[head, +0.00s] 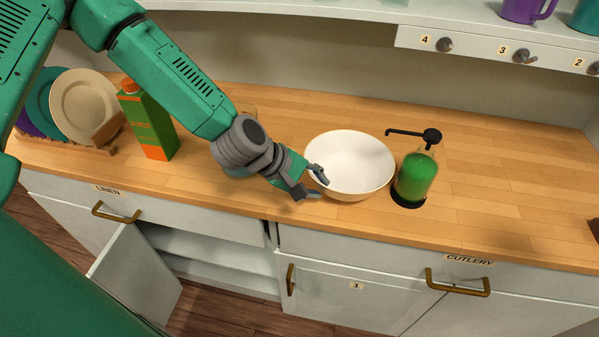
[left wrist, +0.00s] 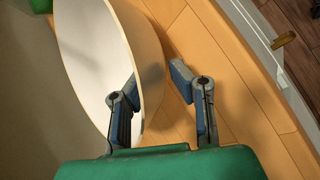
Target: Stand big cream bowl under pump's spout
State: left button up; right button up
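The big cream bowl (head: 350,160) stands upright on the wooden counter, just left of the pump. The pump (head: 415,178) is a green bottle with a black head, and its black spout (head: 404,132) points left toward the bowl. The spout's tip shows near the bowl's far right rim; I cannot tell how far it overhangs. My left gripper (head: 314,184) is at the bowl's left side. In the left wrist view its open fingers (left wrist: 155,88) straddle the bowl's wall (left wrist: 146,60), one on the inner side, one outside, with a gap at the outer finger. My right gripper is not in view.
A green and orange juice carton (head: 150,122) and a rack of plates (head: 85,105) stand at the left. Something partly hidden is behind my left wrist. A cabinet door (head: 135,270) hangs open below.

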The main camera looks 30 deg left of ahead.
pick_arm(q)
jog(key=v, duration=0.9)
jog(key=shift+p, duration=0.4)
jog(key=s+a+f+m+g+y, duration=0.2)
jog(key=s+f+m+y, duration=0.1)
jog(key=s+f+m, duration=0.4)
jog(key=s+a+f+m+g+y, duration=0.2)
jog(key=s+f+m, duration=0.5)
jog(key=s+f, duration=0.5)
jog(key=s+g+y, duration=0.1)
jog(key=s, duration=0.2)
jog(key=shift+f, duration=0.25)
jog(key=shift+a, duration=0.15)
notch_tip(320, 180, down, 8)
jog(key=b, duration=0.7)
jog(key=shift+r+b, duration=0.2)
jog(key=shift+b, duration=0.1)
